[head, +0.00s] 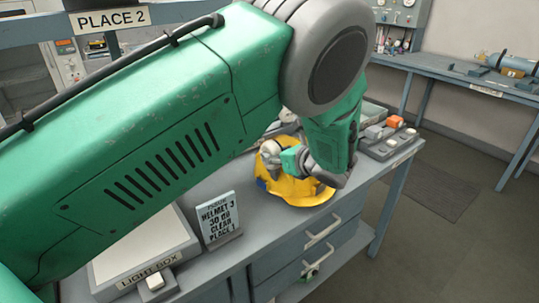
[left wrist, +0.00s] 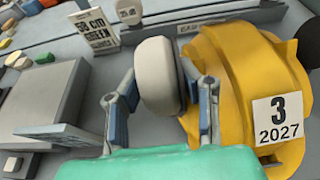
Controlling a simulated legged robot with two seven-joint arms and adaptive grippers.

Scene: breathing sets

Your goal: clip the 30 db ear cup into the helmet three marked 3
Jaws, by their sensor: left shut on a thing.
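The yellow helmet (head: 308,192) lies on the bench in the head view, partly hidden by my left arm. In the left wrist view the helmet (left wrist: 232,62) fills the right side, with a label reading 3 and 2027. A pale grey, rounded ear cup (left wrist: 158,72) with a darker rim is between the fingers of my left gripper (left wrist: 160,98), which is shut on it. The cup is close beside the helmet's side; I cannot tell whether they touch. My left gripper (head: 285,160) also shows over the helmet in the head view. My right gripper is not in view.
A sign (head: 218,217) reading helmet 3, 30 dB, clear, place 1 stands left of the helmet. The light box (head: 142,252) is at the front left. A grey unit with an orange block (head: 396,121) is behind right. Drawers with handles (head: 322,233) are below.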

